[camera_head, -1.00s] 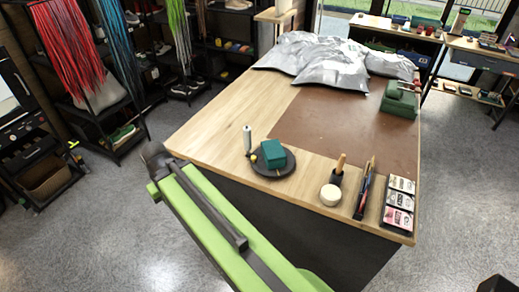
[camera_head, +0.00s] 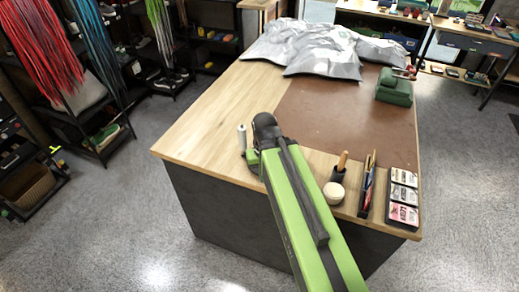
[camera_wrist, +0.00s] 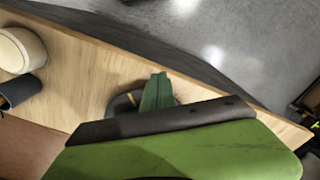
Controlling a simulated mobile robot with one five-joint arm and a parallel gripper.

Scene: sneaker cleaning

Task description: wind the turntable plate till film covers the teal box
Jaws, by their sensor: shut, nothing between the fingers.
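The teal box (camera_wrist: 157,90) stands on the dark turntable plate (camera_wrist: 121,103), near the table edge in the wrist view; only part of each shows. A yellow mark shows beside the box. My shut, empty gripper (camera_wrist: 160,122) fills the lower wrist view, close in front of box and plate. I cannot tell whether it touches them. A pale upright roll (camera_head: 241,138), likely the film, stands just left of my arm's dark end. I cannot see film on the box.
Right of my arm stand a round cream pot (camera_head: 334,193), a brush holder (camera_head: 338,174), a dark tool stand (camera_head: 367,189) and a card tray (camera_head: 403,196). Silvery bags (camera_head: 320,50) and a green device (camera_head: 394,90) lie farther back. The wooden table's left part is clear.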

